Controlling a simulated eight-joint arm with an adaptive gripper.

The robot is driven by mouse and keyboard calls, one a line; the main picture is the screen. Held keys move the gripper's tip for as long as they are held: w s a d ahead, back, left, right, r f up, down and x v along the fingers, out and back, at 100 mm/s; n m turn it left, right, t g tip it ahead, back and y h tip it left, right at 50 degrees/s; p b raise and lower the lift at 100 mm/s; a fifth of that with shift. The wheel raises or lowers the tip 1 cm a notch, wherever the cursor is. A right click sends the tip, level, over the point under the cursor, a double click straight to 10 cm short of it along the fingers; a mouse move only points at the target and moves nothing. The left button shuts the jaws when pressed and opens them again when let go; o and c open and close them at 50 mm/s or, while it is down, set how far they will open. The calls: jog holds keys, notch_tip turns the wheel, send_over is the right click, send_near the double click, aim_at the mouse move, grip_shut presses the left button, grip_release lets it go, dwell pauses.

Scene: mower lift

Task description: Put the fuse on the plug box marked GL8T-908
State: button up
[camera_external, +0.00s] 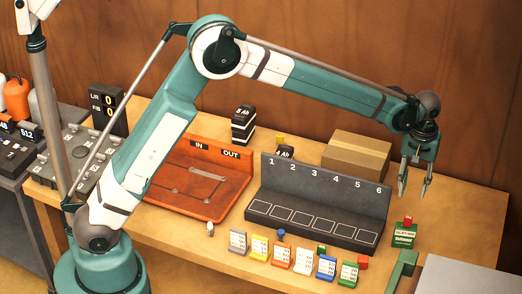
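A small dark green box (403,238) with a pale label stands at the right front of the table, right of the numbered rack. Its lettering is too small to read with certainty. A small red piece (408,220) sits at its top. I cannot tell which thing is the fuse; a small pale piece (210,229) stands near the front edge, left of the cards. My gripper (414,193) hangs pointing down above the right side of the table, over and slightly right of the green box. Its fingers are apart with nothing between them.
A black rack (325,180) numbered 1 to 6 stands mid-table. Several coloured cards (282,256) line its front. An orange IN/OUT tray (215,160), a cardboard box (357,154), black Ah blocks (243,125) and a green bracket (402,268) also stand here.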

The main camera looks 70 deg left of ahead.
jog(key=s+a+r+m+t, duration=0.2)
jog(key=s+a+r, duration=0.1)
jog(key=s+r, duration=0.8)
jog(key=s+a+r+m+t, duration=0.1)
jog(key=s+a+r+m, duration=0.1)
jog(key=s+r, duration=0.95)
jog(key=s+a+f+m+t, duration=0.1)
jog(key=s+f, duration=0.2)
jog(key=s, duration=0.7)
jog(key=s+a+f+m+t, duration=0.1)
jog(key=s+f+m, duration=0.1)
jog(key=s, duration=0.8)
jog(key=s+a+f+m+t, duration=0.1)
jog(key=s+f+t, duration=0.1)
jog(key=s, duration=0.8)
jog(key=shift+a+f+m, duration=0.15)
jog(key=shift+f+m, duration=0.25)
jog(key=shift+f, duration=0.4)
